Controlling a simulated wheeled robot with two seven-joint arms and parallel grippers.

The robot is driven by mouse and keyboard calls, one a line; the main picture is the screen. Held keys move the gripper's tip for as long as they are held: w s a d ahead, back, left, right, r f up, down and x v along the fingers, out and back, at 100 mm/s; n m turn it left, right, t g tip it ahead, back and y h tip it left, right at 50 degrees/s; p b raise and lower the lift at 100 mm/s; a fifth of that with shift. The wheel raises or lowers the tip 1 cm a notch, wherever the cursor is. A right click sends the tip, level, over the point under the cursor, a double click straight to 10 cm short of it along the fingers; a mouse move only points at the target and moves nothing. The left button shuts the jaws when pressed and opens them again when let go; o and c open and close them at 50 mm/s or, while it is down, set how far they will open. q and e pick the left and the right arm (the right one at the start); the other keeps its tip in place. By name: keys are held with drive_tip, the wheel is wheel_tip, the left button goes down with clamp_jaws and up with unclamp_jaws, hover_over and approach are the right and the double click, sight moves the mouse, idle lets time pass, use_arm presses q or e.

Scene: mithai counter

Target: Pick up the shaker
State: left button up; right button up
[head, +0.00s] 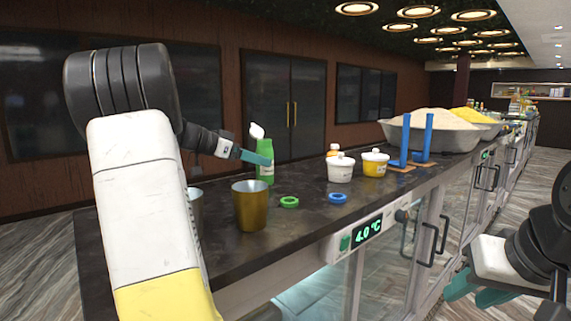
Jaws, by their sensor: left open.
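A green bottle (265,173) with a white label stands upright on the dark counter, with a white top (256,131) above it. It is the most shaker-like thing in view, but I cannot tell for sure that it is the shaker. My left gripper (256,157) is open, its teal fingers at the bottle's upper body and partly covering it. I cannot tell whether they touch it. My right gripper (480,291) hangs at the lower right, away from the counter top, with its teal fingers apart and nothing seen between them.
A golden cup (251,209) stands in front of the bottle. A green ring (289,202), a blue ring (338,198), a white tub (341,168) and a yellow-and-white tub (375,164) are to the right. Blue uprights (404,140) and large bowls (432,136) stand farther along the counter.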

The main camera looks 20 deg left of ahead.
use_arm(q)
drive_tip(key=x, duration=0.6)
drive_tip(key=shift+w+d+f, duration=0.1)
drive_tip(key=shift+d+f, duration=0.1)
drive_tip(key=shift+d, duration=0.15)
clamp_jaws()
